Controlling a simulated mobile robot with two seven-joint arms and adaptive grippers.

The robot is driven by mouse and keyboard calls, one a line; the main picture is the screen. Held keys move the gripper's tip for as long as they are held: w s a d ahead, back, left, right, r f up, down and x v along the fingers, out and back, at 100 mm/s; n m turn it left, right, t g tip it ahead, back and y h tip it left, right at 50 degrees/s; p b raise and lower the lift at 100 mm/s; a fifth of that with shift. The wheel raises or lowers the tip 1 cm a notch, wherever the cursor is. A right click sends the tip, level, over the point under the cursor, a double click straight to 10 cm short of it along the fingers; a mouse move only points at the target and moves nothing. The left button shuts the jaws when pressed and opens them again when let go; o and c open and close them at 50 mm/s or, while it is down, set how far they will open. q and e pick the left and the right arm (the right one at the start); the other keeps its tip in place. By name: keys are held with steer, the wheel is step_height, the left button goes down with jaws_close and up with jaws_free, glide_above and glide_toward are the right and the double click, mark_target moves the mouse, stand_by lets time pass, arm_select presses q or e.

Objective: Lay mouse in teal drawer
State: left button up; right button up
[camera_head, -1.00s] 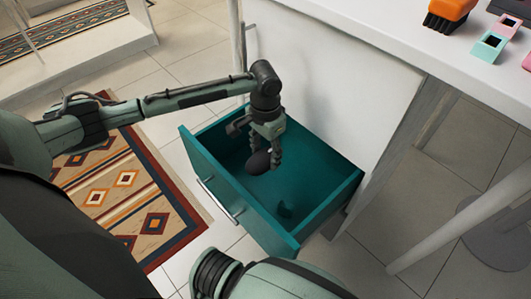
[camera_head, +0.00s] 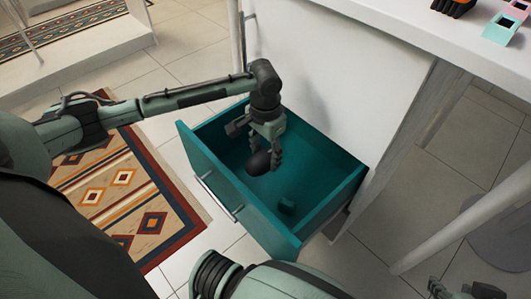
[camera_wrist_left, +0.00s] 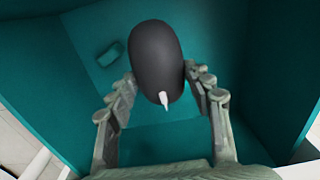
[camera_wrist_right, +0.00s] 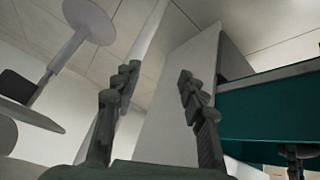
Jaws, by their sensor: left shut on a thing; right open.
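The teal drawer (camera_head: 240,209) is pulled open from the white cabinet. My left gripper (camera_head: 266,152) points down into it from above. It is shut on the dark mouse (camera_head: 258,164), which it holds by its sides. In the left wrist view the mouse (camera_wrist_left: 157,55) is between the fingers (camera_wrist_left: 160,92), above the drawer floor; the exact gap is hard to judge. My right gripper (camera_wrist_right: 154,90) is open and empty, outside the drawer; part of it shows at the lower right of the head view.
A small teal block-like thing (camera_head: 287,206) lies on the drawer floor, also in the left wrist view (camera_wrist_left: 111,53). The white worktop (camera_head: 430,40) with small items is at the upper right. A patterned rug (camera_head: 130,200) lies left of the drawer.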

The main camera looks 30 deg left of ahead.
arm_select(q)
steer(key=shift+f+b, duration=0.7)
steer(key=shift+b, duration=0.2)
steer(key=shift+f+b, duration=0.25)
steer(key=shift+b, duration=0.1)
steer(key=shift+f, duration=0.3)
step_height(320, 180, down, 7)
steer(key=shift+f+b, duration=0.15)
steer(key=shift+b, duration=0.55)
steer(key=shift+f+b, duration=0.35)
steer(key=shift+f, duration=1.2)
arm_select(e)
steer(key=w+a+r+t+y, duration=0.3)
steer(key=w+a+r+t, duration=0.1)
steer(key=a+r, duration=0.3)
steer(key=w+a+r+n+t+y, duration=0.1)
steer(key=w+a+r+t+y, duration=0.2)
steer(key=a+r+t, duration=0.4)
steer(key=shift+w+a+r+y, duration=0.35)
steer(key=shift+w+r, duration=0.55)
steer(key=shift+r, duration=1.25)
steer(key=shift+d, duration=0.1)
arm_select(q)
steer(key=o, duration=1.3)
steer(key=shift+c, duration=0.2)
